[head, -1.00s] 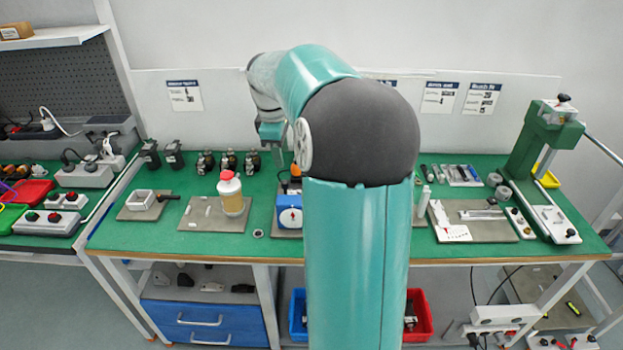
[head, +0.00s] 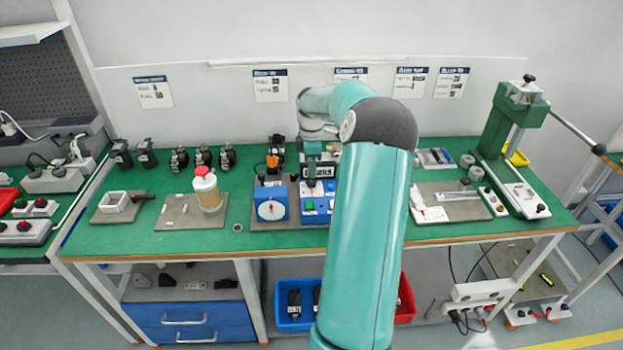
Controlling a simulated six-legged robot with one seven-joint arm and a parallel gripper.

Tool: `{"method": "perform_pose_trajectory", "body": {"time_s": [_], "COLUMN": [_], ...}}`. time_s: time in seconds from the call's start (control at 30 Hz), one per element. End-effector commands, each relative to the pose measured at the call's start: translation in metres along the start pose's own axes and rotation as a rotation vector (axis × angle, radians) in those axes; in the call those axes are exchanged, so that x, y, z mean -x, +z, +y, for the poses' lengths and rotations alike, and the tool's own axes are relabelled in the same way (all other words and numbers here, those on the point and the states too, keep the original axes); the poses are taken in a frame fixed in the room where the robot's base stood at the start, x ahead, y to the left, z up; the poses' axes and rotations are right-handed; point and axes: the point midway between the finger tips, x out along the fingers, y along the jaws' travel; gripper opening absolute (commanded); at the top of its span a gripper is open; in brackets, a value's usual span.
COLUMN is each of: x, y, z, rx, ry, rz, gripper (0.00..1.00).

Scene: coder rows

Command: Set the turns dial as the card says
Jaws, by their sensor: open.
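A blue box (head: 271,203) with a round white dial face (head: 271,210) and a small red pointer stands on a grey plate near the front middle of the green bench. I cannot tell which setting it points to. Several printed cards hang on the wall, among them one behind the dial box (head: 270,86); their text is too small to read. My gripper (head: 312,180) hangs down at the back of the blue control panel (head: 317,207), right of the dial box. It is open; its fingertips are small and hard to make out.
A bottle with a red cap (head: 207,190) stands left of the dial box. Black devices (head: 203,157) line the back. A green press (head: 512,125) stands at the right. Bare green bench lies along the front edge.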

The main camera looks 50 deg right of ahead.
Motion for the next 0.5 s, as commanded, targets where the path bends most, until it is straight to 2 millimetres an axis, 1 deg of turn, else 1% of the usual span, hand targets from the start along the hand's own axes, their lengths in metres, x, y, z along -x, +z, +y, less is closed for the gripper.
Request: {"method": "perform_pose_trajectory", "body": {"time_s": [0.03,0.2,0.33,0.5], "x": [-0.012,-0.039,-0.051,-0.055], "y": [0.0,0.001,0.001,0.0], "z": [-0.001,0.0,0.0,0.0], "rx": [-0.001,-0.002,-0.002,-0.002], "ry": [-0.004,-0.002,-0.001,0.0], "rz": [0.001,0.001,0.0,0.0], "gripper": [0.42,0.42,0.42,0.42]}}
